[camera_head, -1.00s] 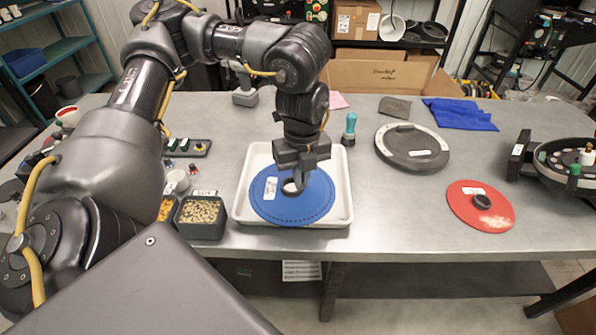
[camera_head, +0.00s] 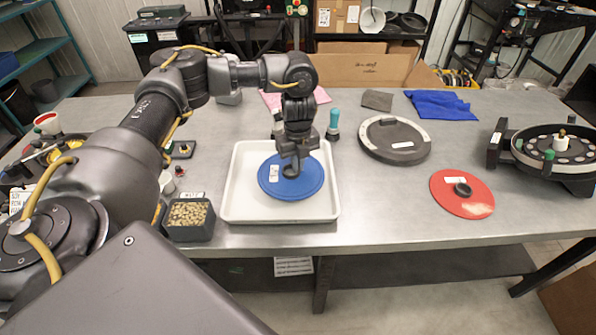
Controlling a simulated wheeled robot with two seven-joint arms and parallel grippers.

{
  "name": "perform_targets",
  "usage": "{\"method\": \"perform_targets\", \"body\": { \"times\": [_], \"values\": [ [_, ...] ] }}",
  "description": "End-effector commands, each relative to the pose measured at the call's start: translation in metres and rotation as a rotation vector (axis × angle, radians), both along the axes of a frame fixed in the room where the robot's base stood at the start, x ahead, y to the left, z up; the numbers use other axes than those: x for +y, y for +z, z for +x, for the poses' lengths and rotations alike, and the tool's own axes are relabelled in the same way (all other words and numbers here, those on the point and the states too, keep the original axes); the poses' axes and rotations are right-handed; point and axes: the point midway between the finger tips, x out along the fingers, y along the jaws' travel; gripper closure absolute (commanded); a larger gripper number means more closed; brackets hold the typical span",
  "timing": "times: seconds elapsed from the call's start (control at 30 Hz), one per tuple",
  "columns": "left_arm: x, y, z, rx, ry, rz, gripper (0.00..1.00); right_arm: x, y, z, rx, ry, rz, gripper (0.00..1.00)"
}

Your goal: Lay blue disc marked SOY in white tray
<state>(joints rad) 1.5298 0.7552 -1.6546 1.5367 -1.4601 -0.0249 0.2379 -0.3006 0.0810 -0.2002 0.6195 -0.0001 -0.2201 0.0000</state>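The blue disc (camera_head: 308,184) with a white label is over the floor of the white tray (camera_head: 243,190), towards its right side. It looks nearly level and low; I cannot tell whether it touches the tray floor. My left gripper (camera_head: 291,169) points down at the disc's middle and appears shut on its dark central hub. The fingers and wrist hide part of the hub and the disc's far edge. The label is too small to read. My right gripper is not in view.
A bin of seeds (camera_head: 190,216) stands left of the tray. A teal-handled tool (camera_head: 334,122) stands behind its right side. A dark round lid (camera_head: 394,142), a red disc (camera_head: 462,195) and a seed meter housing (camera_head: 556,153) are to the right. The table front right is clear.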

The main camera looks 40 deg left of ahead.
Motion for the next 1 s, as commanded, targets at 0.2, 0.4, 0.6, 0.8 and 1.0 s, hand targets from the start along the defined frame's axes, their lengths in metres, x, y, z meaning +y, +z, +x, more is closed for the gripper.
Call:
{"method": "perform_targets", "body": {
  "times": [0.2,0.4,0.6,0.8,1.0],
  "values": [
    [0.002,-0.013,0.004,0.003,0.002,-0.002,1.0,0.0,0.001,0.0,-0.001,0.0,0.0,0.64],
    [0.002,-0.035,0.004,0.002,0.002,-0.001,1.0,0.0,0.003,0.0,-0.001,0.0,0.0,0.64],
    [0.002,-0.036,0.005,-0.001,0.0,-0.001,1.0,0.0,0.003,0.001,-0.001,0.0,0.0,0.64],
    [0.002,-0.04,0.005,0.0,0.001,0.0,1.0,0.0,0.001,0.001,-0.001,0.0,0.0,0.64],
    [0.002,-0.04,0.005,0.0,0.001,0.0,0.74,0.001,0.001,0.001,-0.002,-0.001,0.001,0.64]
  ]
}}
